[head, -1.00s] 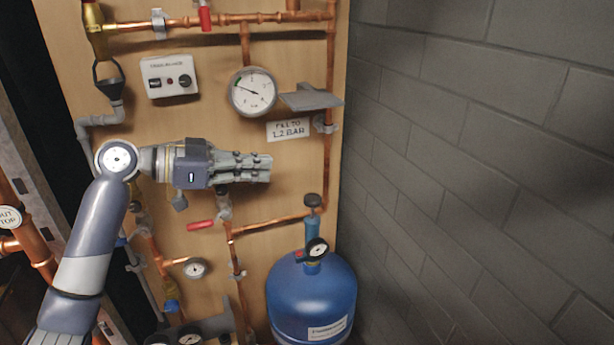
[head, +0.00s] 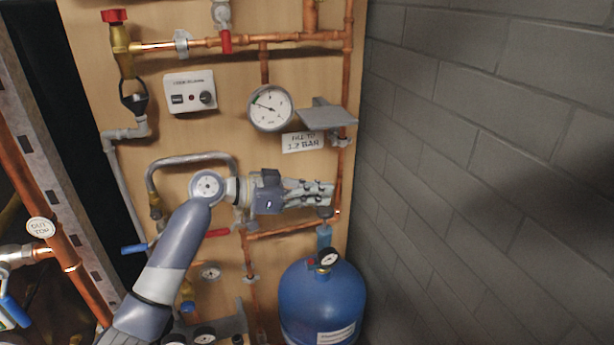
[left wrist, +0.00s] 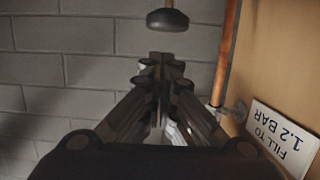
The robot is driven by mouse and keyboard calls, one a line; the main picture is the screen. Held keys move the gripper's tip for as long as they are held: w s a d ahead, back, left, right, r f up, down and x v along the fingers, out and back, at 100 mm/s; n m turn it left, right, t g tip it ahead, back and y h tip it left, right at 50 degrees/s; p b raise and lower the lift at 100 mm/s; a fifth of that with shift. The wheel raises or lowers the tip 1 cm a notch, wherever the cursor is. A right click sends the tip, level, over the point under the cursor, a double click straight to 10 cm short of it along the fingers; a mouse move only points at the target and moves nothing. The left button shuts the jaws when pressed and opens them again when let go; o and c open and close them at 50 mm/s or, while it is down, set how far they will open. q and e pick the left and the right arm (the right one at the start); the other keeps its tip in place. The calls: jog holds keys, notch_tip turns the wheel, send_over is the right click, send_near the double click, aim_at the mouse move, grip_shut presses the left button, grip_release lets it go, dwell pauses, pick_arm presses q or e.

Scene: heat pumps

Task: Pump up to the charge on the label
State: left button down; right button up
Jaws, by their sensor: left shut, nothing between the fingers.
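The label (head: 303,142) on the wooden board reads "FILL TO 1.2 BAR"; it also shows upside down in the left wrist view (left wrist: 281,137). The round pressure gauge (head: 270,108) hangs above it to the left, its needle pointing up and left. A blue vessel (head: 322,300) stands below, with a blue pump-like stem topped by a dark knob (head: 324,212) and a small black gauge (head: 328,259). In the left wrist view a dark round knob (left wrist: 167,19) shows beyond the fingertips. My left gripper (head: 330,193) is shut and empty, just above the dark knob in the picture. My right gripper is not seen.
A grey shelf (head: 326,117) juts out right of the gauge, above my left gripper. Copper pipes (head: 350,75) run along the board. A white control box (head: 189,92) is at upper left. The grey brick wall (head: 490,150) bounds the right side.

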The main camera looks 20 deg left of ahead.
pick_arm(q)
jog(key=shift+a+f, duration=0.1)
jog(key=shift+f, duration=0.65)
